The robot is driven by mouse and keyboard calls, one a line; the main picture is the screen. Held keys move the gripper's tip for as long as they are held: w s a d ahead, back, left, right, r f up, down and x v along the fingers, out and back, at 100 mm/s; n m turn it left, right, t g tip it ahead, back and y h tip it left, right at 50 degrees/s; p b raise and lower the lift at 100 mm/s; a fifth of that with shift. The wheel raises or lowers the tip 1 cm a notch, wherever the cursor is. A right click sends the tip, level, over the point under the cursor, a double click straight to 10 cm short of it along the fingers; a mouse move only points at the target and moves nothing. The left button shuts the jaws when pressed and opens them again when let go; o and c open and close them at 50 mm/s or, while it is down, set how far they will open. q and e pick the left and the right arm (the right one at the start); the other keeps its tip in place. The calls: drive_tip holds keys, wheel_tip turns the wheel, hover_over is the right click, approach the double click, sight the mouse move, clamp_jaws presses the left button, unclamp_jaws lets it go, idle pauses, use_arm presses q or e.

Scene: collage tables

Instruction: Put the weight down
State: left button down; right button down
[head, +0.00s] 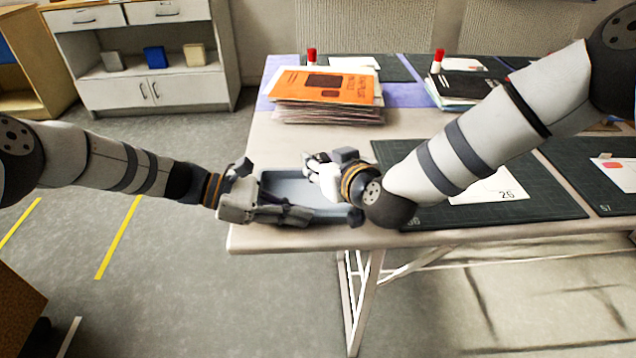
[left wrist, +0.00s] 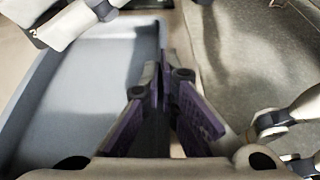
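I cannot make out a weight in either view. My left gripper (head: 300,214) reaches right, low along the near side of a grey-blue tray (head: 283,183) on the table's near left corner. In the left wrist view its two purple-sided fingers (left wrist: 165,82) converge with their tips together beside the tray's wall; nothing is seen between them. The tray's bare inside (left wrist: 85,85) fills the left of that view. My right gripper (head: 315,164) points left over the tray's far right part. Its fingers are small and partly hidden, so its opening is unclear.
An orange folder (head: 325,84) tops a paper stack (head: 325,112) behind the tray. Dark green mats (head: 545,190) with white cards (head: 490,187) lie to the right. Red-topped objects (head: 312,56) stand farther back. The table's edge (head: 300,242) is close in front; floor lies left.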

drive_tip(key=shift+f, duration=1.95)
drive_tip(key=shift+f, duration=0.55)
drive_tip(key=c, duration=1.1)
unclamp_jaws()
drive_tip(key=shift+r, duration=0.55)
drive_tip(key=v, duration=1.2)
use_arm(q)
drive_tip(key=c, duration=1.7)
unclamp_jaws()
